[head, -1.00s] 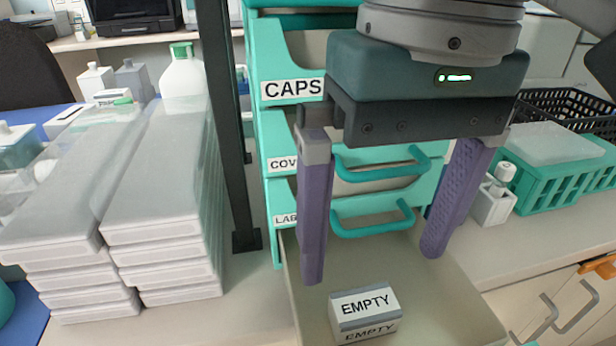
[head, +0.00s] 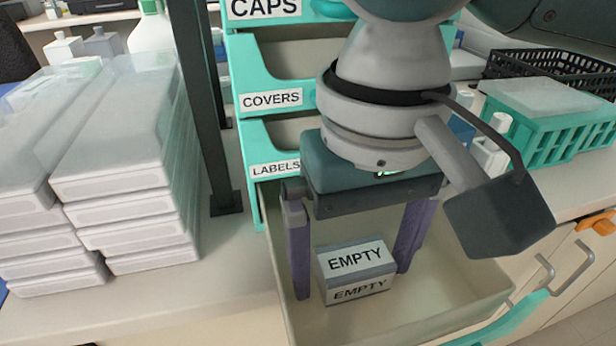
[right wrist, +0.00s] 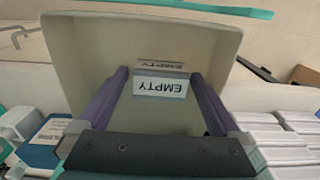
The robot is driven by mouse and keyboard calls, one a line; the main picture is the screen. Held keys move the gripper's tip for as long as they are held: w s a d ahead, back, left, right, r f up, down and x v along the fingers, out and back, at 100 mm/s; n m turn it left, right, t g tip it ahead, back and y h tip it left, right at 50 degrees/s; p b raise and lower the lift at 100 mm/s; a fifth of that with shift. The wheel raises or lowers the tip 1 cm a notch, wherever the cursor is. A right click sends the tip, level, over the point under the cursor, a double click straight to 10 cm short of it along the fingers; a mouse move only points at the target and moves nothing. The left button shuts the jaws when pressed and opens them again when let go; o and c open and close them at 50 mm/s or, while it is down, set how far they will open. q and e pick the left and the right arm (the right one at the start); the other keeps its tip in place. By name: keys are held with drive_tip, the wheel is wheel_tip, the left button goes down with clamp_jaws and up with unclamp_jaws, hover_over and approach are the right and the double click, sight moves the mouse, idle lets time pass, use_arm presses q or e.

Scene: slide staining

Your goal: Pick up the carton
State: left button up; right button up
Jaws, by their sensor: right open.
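The carton (head: 356,270) is a small white and grey box marked EMPTY on its top and front. It sits inside the pulled-out drawer (head: 460,306), and it also shows between the fingers in the right wrist view (right wrist: 161,87). My right gripper (head: 350,285) is open, with its purple fingers pointing down into the drawer, one on each side of the carton. In the head view a small gap shows at the left finger; whether the right finger touches the carton I cannot tell. My left gripper is not in view.
The teal drawer unit (head: 245,115) with COVERS and LABELS labels stands behind. Stacked white boxes (head: 120,185) are at the left, beside a dark post (head: 205,120). A teal rack (head: 560,125) and black basket (head: 540,68) are at the right. The drawer walls surround the carton.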

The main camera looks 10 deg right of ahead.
drive_tip(key=shift+c, duration=0.2)
drive_tip(key=c, duration=1.2)
drive_tip(key=shift+r, duration=0.1)
wheel_tip(320, 180, up, 19)
drive_tip(key=p, duration=0.5)
wheel_tip(320, 180, up, 14)
drive_tip(key=p, duration=1.1)
hover_over(356, 256)
drive_tip(key=w+d, duration=0.2)
drive_tip(key=d, duration=0.6)
drive_tip(key=s+r+p, duration=0.3)
drive_tip(key=r+p, duration=1.4)
drive_tip(key=p, duration=0.1)
drive_tip(key=s+r+p, duration=0.3)
drive_tip(key=r+p, duration=1.5)
drive_tip(key=p, duration=0.1)
